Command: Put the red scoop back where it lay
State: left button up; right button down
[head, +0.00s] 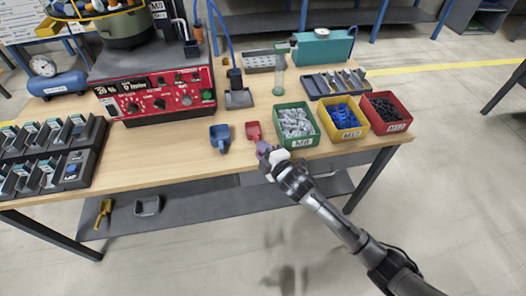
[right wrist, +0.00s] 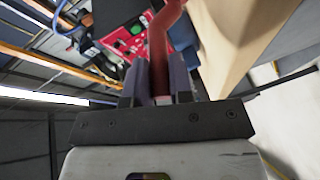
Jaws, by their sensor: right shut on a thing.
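The red scoop (head: 254,131) is at the front edge of the wooden table in the head view, between a blue scoop and a green bin. My right gripper (head: 265,149) reaches in from the lower right and is shut on the scoop's handle. In the right wrist view the red handle (right wrist: 158,55) runs up between the two purple-grey fingers (right wrist: 160,82). I cannot tell whether the scoop touches the table. My left gripper is in neither view.
A blue scoop (head: 220,136) lies just left of the red one. Green (head: 296,143), yellow (head: 343,134) and red (head: 388,128) bins of parts stand to the right. A red control box (head: 158,97) stands behind. Bare tabletop (head: 170,150) lies to the left.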

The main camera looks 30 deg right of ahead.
jog(key=shift+d, duration=0.1)
jog(key=c, duration=1.1)
grip_release()
jog(key=shift+o, duration=0.4)
jog(key=shift+r, duration=0.15)
jog(key=shift+s, duration=0.3)
jog(key=s+f+m+g+p, duration=0.1)
jog(key=s+f+m+g, duration=0.2)
jog(key=s, duration=1)
jog(key=s+f+m+g+h+p, duration=0.1)
jog(key=s+f+m+g, duration=0.2)
jog(key=s, duration=1)
jog(key=s+a+f+m+g+h+p, duration=0.1)
jog(key=s+f+m+g, duration=0.2)
jog(key=s, duration=1)
jog(key=m+g, duration=0.3)
jog(key=m, duration=0.2)
jog(key=shift+f+m+g, duration=0.25)
jog(key=shift+m+g, duration=0.05)
